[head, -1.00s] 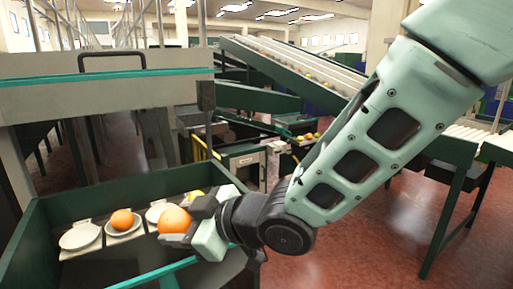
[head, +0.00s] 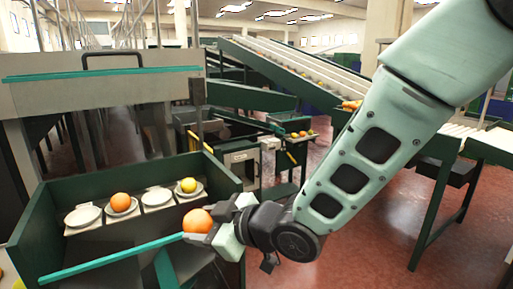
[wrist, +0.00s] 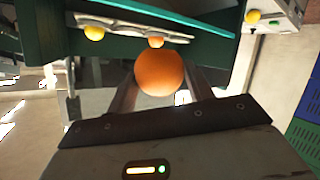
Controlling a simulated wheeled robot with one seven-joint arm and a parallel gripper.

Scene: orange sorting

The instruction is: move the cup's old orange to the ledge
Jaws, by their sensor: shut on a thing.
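My gripper (head: 212,228) is shut on a large orange (head: 197,221), held in the air to the right of the cups and near the front rim of the green bin. In the wrist view the same orange (wrist: 160,73) sits between the two fingers. Behind it, a row of pale cups stands in the bin. The second cup (head: 130,211) holds a smaller orange (head: 121,202); the fourth cup (head: 197,194) holds a yellow fruit (head: 188,185). The first cup (head: 83,216) and third cup (head: 157,197) are empty. I cannot tell which surface is the ledge.
A teal strip (head: 118,259) runs along the bin's front. The bin's green side wall (head: 219,176) rises behind my gripper. A grey panel with a teal edge (head: 100,74) stands above the bin. Conveyors with fruit (head: 295,67) lie farther back; red floor is open at right.

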